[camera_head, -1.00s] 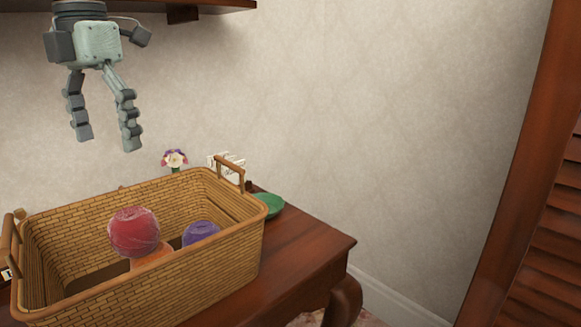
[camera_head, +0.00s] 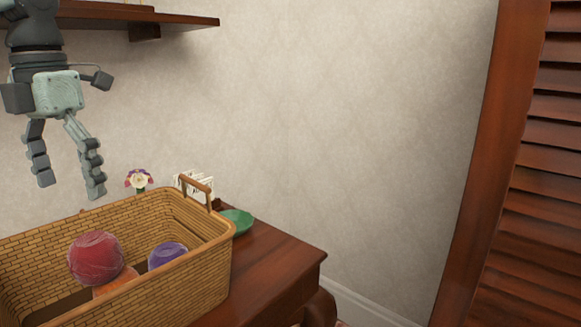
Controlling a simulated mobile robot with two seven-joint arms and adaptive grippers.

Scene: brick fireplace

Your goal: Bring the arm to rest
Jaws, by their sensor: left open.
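My left gripper (camera_head: 70,191) hangs at the upper left, fingers pointing down. Its two fingers are spread apart with nothing between them. It is above the back of a wicker basket (camera_head: 205,275) and apart from it. My right gripper is out of view. The basket stands on a dark wooden table and holds a red ball of yarn (camera_head: 96,258), a purple ball of yarn (camera_head: 167,254) and an orange ball (camera_head: 115,281), partly hidden by the red one and the basket wall.
A green dish (camera_head: 237,221) sits on the table (camera_head: 275,272) behind the basket. Flowers (camera_head: 138,180) and white papers (camera_head: 195,184) show behind the basket. A wooden shelf (camera_head: 185,20) is on the wall above. A louvered shutter (camera_head: 535,190) stands at the right.

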